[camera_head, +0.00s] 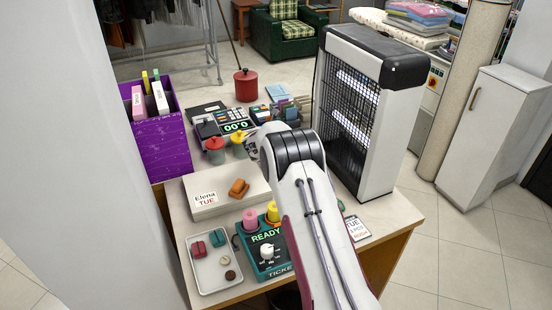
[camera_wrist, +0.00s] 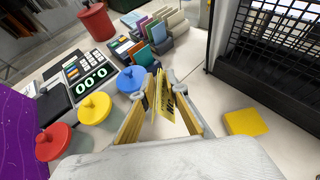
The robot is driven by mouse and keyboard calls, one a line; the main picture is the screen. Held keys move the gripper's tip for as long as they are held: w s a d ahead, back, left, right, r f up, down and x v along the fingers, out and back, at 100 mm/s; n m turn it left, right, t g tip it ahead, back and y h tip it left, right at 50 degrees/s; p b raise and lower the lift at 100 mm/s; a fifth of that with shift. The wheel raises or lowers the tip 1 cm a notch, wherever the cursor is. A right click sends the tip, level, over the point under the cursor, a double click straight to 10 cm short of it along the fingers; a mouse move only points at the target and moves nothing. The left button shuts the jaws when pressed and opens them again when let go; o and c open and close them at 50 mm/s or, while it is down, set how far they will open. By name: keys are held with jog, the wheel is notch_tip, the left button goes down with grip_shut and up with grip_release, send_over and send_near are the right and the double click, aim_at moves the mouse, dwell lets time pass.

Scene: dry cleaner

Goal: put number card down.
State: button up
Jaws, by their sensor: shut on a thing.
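The number card (camera_wrist: 165,98) is yellow with dark print and stands tilted between the fingers of my gripper (camera_wrist: 158,92) in the wrist view. My gripper is shut on the card, above the pale counter and beside the blue-lidded jar. In the head view my arm's white links hide most of the gripper and the card. I cannot tell whether the card's lower edge touches the counter.
Jars with red (camera_wrist: 54,141), yellow (camera_wrist: 94,107) and blue (camera_wrist: 131,79) lids stand left of the gripper. The register (camera_head: 232,120) and a card rack (camera_wrist: 152,38) are behind. A yellow pad (camera_wrist: 245,122) lies right. A tall grille unit (camera_head: 350,105) bounds the right.

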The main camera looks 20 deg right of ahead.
jog(key=shift+f, duration=2.75)
jog(key=shift+f, duration=1.85)
jog(key=shift+f, duration=0.1)
jog(key=o, duration=0.7)
jog(key=shift+s+a, duration=0.1)
jog(key=shift+s+a+r, duration=0.1)
jog(key=shift+r, duration=0.15)
jog(key=v, duration=1.1)
jog(key=shift+s, duration=0.2)
